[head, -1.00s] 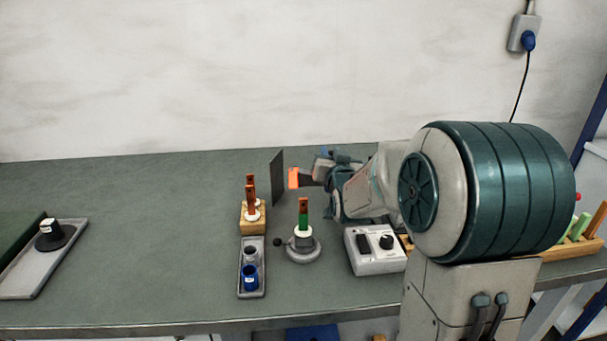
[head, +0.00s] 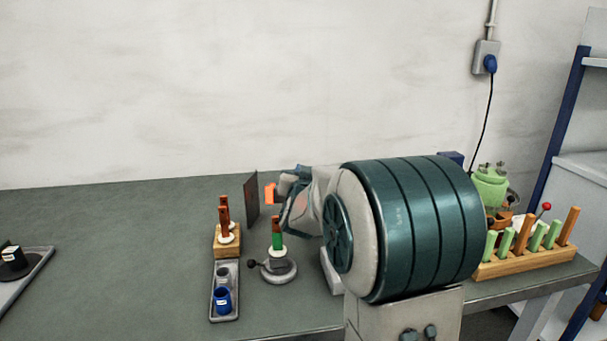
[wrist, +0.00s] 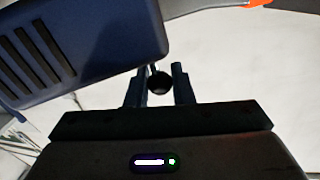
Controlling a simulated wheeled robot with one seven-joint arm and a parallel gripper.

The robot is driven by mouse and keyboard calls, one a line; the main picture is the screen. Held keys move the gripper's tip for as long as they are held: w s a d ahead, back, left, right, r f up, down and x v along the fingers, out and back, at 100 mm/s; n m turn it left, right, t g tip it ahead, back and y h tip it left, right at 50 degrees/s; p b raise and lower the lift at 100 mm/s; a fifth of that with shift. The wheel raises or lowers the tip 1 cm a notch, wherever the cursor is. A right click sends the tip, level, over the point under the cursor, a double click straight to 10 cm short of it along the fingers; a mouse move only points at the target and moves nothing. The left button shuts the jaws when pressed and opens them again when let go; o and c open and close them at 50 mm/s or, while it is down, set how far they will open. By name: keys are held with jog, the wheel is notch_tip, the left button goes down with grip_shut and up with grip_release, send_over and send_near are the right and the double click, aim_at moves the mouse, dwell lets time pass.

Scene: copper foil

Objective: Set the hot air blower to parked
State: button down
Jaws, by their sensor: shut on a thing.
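The hot air blower appears in the wrist view as a blue-grey housing (wrist: 85,45) with dark vent slots, at the upper left. A dark round knob (wrist: 159,83) sits between the fingers of my gripper (wrist: 158,88), which is shut on it. In the head view my gripper (head: 286,186) is partly hidden by my own arm, close to an orange piece (head: 270,193) beside a dark upright panel (head: 251,200). I cannot tell from the head view how the knob joins the blower.
A wooden block (head: 227,243) with brown-handled tools, a grey tray (head: 224,306) with small jars and a round stand (head: 279,271) holding a green-and-brown handle stand below my gripper. A wooden rack (head: 535,258) is at right. The left middle of the bench is clear.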

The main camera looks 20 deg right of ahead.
jog(key=shift+r, duration=0.1)
jog(key=c, duration=1.3)
grip_release()
jog(key=shift+r, duration=0.35)
notch_tip(320, 180, up, 3)
jog(key=shift+r+p, duration=0.1)
jog(key=shift+p, duration=0.3)
jog(key=s+d+r+b, duration=0.1)
jog(key=s+d+r, duration=0.6)
jog(key=s+d, duration=0.1)
jog(key=shift+d, duration=0.2)
jog(key=shift+s, duration=0.1)
